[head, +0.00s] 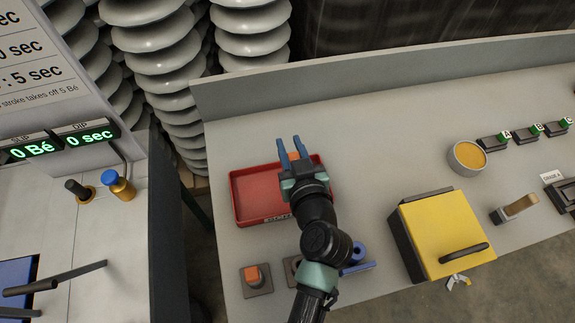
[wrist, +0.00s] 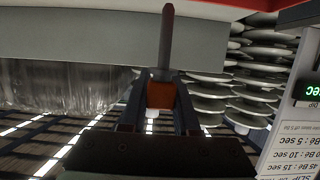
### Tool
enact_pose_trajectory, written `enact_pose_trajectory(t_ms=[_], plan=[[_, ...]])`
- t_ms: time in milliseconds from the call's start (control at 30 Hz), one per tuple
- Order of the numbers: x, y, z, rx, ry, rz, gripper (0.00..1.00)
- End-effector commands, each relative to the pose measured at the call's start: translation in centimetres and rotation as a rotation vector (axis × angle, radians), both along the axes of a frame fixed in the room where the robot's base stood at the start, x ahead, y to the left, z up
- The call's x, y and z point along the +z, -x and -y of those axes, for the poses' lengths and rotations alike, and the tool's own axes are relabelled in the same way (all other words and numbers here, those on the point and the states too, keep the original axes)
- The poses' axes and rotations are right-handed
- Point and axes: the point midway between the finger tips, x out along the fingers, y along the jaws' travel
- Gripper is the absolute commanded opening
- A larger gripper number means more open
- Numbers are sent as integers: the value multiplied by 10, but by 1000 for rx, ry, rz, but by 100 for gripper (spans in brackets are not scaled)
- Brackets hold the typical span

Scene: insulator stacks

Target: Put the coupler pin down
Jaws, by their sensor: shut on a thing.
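The coupler pin (wrist: 166,42) shows in the wrist view as a grey rod with an orange block at its base. My gripper (wrist: 158,78) is shut on the orange block, and the rod points away past the fingertips. In the head view my gripper (head: 290,143) is over the red tray (head: 243,213), with its blue fingers toward the tray's far edge. My arm hides part of the tray's right side. I cannot tell how high the gripper is above the tray.
An orange block on a dark base (head: 256,280) stands in front of the tray. A blue part (head: 357,254) is partly behind my arm. A yellow box (head: 440,235) with a dark handle stands to the right. A round yellow-topped container (head: 466,156) stands farther back. The bench between is clear.

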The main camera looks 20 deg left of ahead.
Motion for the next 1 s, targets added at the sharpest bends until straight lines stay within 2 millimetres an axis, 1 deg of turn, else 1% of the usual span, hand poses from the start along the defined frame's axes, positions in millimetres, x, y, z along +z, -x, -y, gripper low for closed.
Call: enact_pose_trajectory(t_ms=[33,167,400,500,733,900,933,1000], plan=[[-10,0,0,0,0,-2,0],[-21,0,0,-1,0,1,0],[-53,0,0,-1,1,-1,0],[-58,0,0,-2,1,2,0],[-57,0,0,-2,1,2,0],[-62,0,0,-2,0,3,0],[-61,0,0,-2,1,2,35],[-60,0,0,-2,1,2,47]])
